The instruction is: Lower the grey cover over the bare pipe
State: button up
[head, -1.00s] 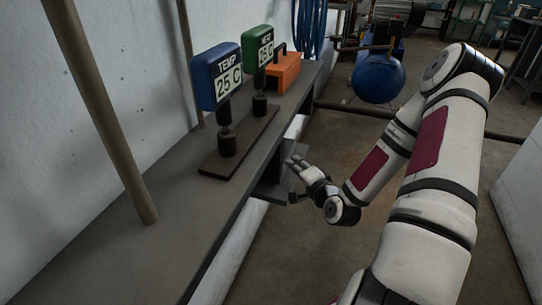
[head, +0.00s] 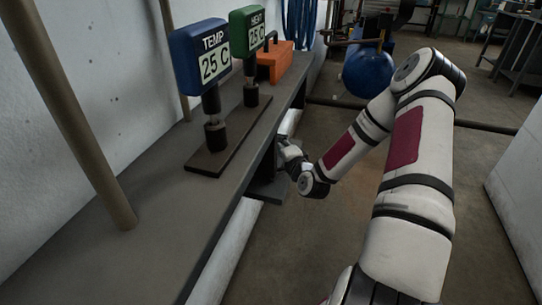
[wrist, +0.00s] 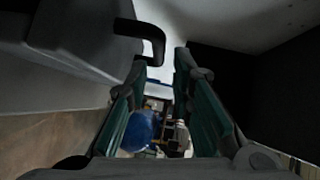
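In the wrist view a grey body, which looks like the cover (wrist: 55,60), fills the upper left, with a dark bent handle (wrist: 150,32) sticking out of it. My gripper (wrist: 160,70) is open, its two green-padded fingers apart. The handle's bent end is close to the left fingertip; I cannot tell whether they touch. In the head view my gripper (head: 288,150) is at the bench's right side, partly hidden against a dark grey part (head: 268,188). A pale pipe (head: 236,245) runs low beside the bench. Its bare stretch cannot be made out.
The bench (head: 150,215) holds a blue TEMP display (head: 203,58), a green display (head: 247,40) and an orange box (head: 285,62). A brown post (head: 75,120) rises from the bench. A blue tank (head: 368,72) stands farther back. The floor right of my arm is clear.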

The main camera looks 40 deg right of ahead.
aim_at(274, 149)
jog(key=b+x, duration=0.1)
jog(key=x, duration=0.2)
jog(key=shift+w+d+f, duration=0.1)
jog(key=shift+w+f, duration=0.1)
jog(key=shift+w, duration=0.15)
grip_shut()
jog(key=shift+r, duration=0.15)
